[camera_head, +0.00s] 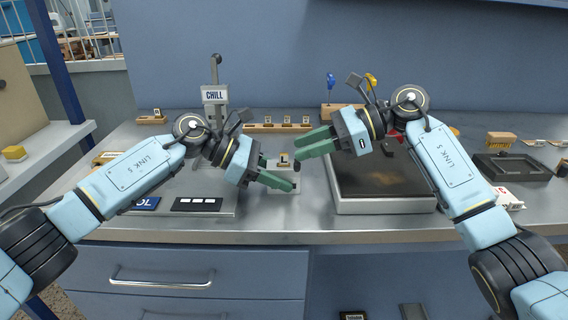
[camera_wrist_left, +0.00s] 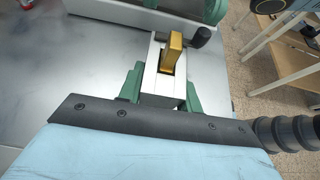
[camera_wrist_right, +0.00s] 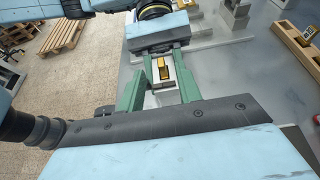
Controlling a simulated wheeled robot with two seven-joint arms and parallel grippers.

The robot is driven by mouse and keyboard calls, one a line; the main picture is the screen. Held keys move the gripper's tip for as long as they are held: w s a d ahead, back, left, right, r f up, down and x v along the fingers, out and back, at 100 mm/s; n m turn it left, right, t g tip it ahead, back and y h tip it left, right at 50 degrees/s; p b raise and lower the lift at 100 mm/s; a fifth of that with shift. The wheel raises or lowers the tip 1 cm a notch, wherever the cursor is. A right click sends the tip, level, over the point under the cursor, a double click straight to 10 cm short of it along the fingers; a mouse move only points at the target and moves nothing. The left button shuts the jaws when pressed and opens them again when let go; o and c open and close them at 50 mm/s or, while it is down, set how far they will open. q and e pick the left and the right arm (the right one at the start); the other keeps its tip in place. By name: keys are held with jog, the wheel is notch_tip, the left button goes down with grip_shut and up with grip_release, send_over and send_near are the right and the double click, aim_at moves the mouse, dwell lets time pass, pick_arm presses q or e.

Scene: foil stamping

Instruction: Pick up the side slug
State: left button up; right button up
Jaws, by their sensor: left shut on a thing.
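A small grey-white holder (camera_head: 284,167) with a dark round knob (camera_head: 297,165) is near the middle of the bench. A brass slug (camera_wrist_left: 173,52) stands up in its slot and also shows in the right wrist view (camera_wrist_right: 162,68). My left gripper (camera_head: 280,172) is shut on the holder, with one green finger on each side. My right gripper (camera_head: 314,143) is open, beside the holder's far right. In the right wrist view, its fingers are apart, with the holder and brass slug between them in the picture. I cannot tell whether they touch anything.
A wooden rack (camera_head: 268,128) with several small slugs lies along the back. A grey press labelled CHILL (camera_head: 214,95) stands at the back left. A large grey-rimmed tray (camera_head: 385,207) with a dark bed is right of the holder. A dark plate with white tiles (camera_head: 197,205) lies front left.

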aim_at(284, 163)
jog(key=shift+x, duration=1.45)
grip_shut()
